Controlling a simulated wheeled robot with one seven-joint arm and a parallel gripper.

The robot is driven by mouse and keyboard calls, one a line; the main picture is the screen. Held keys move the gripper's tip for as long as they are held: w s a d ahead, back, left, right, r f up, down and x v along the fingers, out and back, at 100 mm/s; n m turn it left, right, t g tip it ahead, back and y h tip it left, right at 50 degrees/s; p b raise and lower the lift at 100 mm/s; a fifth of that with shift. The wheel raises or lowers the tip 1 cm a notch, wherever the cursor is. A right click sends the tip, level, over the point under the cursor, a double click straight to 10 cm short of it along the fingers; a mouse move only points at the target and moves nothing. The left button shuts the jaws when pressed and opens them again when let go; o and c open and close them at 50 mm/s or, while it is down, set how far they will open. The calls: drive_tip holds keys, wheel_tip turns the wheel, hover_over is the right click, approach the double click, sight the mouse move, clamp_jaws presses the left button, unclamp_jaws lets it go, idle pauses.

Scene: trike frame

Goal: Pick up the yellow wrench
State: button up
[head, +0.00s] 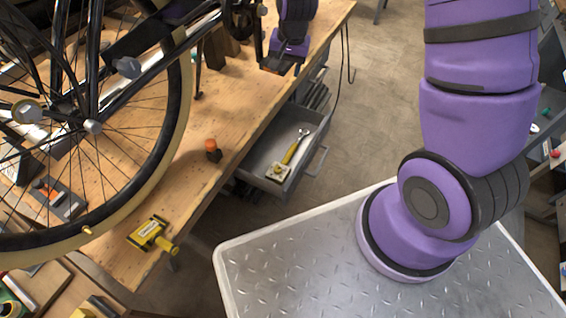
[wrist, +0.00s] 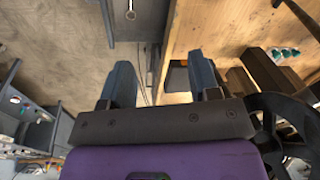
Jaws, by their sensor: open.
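The yellow wrench (head: 293,150) lies in an open grey drawer (head: 262,150) under the workbench, its silver head toward the drawer's upper right. My gripper (head: 280,67) is above the bench edge, up in the picture from the wrench and well apart from it. In the wrist view my gripper (wrist: 162,80) has its two dark fingers spread with nothing between them. A small metal end (wrist: 130,14) shows at the top of that view in a grey drawer; I cannot tell for sure that it is the wrench.
A pale block with yellow (head: 278,172) lies beside the wrench handle in the drawer. The wooden workbench (head: 190,185) bears a bicycle wheel (head: 180,120), an orange-topped item (head: 212,150) and a yellow clamp-like tool (head: 150,235). The floor (head: 370,120) right of the drawer is clear.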

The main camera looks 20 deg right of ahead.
wheel_tip(320, 180, down, 13)
drive_tip(key=m+g, duration=0.1)
drive_tip(key=m, duration=0.3)
hover_over(287, 158)
wheel_tip(287, 158, down, 16)
drive_tip(key=r, duration=0.1)
drive_tip(key=shift+g+h, duration=0.4)
drive_tip(key=shift+a+f, duration=0.1)
drive_tip(key=shift+f, duration=5.55)
clamp_jaws()
